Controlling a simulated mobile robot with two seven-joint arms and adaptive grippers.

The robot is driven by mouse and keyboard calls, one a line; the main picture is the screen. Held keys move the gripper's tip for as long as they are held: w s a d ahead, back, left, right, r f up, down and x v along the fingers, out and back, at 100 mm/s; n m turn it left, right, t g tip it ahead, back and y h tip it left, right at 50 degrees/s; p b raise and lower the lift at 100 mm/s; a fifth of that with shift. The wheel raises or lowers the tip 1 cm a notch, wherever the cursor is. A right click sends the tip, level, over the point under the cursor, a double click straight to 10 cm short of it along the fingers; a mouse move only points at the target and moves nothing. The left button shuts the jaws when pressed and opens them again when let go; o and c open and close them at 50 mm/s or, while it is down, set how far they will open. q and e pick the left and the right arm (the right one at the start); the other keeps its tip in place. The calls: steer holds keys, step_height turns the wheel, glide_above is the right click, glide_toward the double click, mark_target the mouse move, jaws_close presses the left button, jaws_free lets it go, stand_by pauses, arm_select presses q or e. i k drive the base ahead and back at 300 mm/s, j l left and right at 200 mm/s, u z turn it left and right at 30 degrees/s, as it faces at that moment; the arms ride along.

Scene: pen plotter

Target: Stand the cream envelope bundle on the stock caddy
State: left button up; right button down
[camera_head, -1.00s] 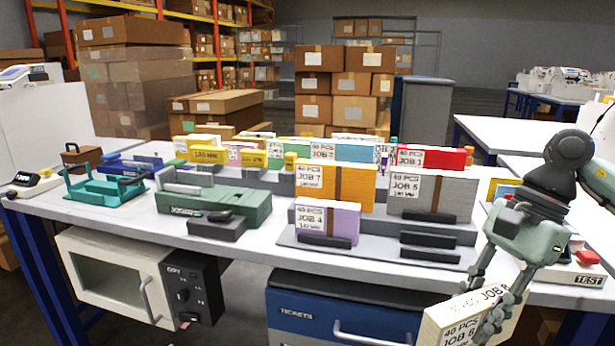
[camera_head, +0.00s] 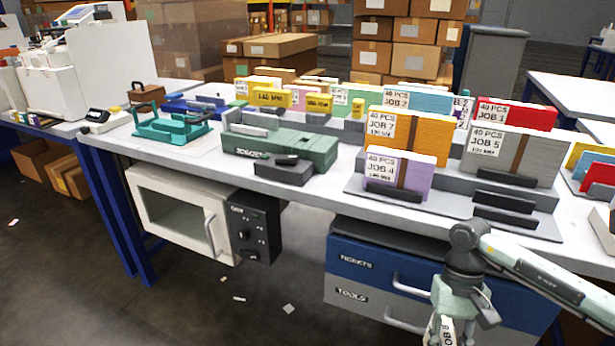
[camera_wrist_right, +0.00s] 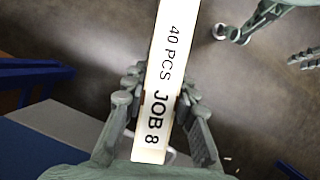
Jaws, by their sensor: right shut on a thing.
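The cream envelope bundle (camera_wrist_right: 163,85), labelled JOB 8, is between the fingers of my right gripper (camera_wrist_right: 162,125) in the right wrist view. The gripper is shut on it. In the head view my right gripper (camera_head: 447,322) is at the bottom edge, in front of the drawers and below the table top; only a bit of the bundle shows there. The grey stepped stock caddy (camera_head: 540,228) stands on the table, with empty holders (camera_head: 504,206) at its front right. What looks like my left gripper (camera_wrist_right: 258,45) shows at the wrist view's top right, fingers apart and empty.
The caddy bears a lilac JOB 4 bundle (camera_head: 414,176), an orange JOB 7 bundle (camera_head: 427,137), a grey JOB 5 bundle (camera_head: 530,158) and a red JOB 1 bundle (camera_head: 530,115). A green machine (camera_head: 310,146) stands left of it. Blue and grey drawers (camera_head: 375,270) are below the table.

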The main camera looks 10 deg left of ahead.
mark_target(163, 136)
steer(key=j, duration=0.4)
steer(key=i+j+u, duration=0.15)
steer(key=j, duration=0.3)
steer(key=i+j, duration=0.1)
steer(key=j, duration=0.3)
steer(key=j+u, duration=0.15)
steer(key=j, duration=0.25)
steer(key=i+j, duration=0.2)
steer(key=j, duration=0.2)
steer(key=i+j+u, duration=0.15)
steer(key=j, duration=0.25)
steer(key=i+j, duration=0.1)
steer(key=j, duration=0.3)
steer(key=k+u, duration=0.05)
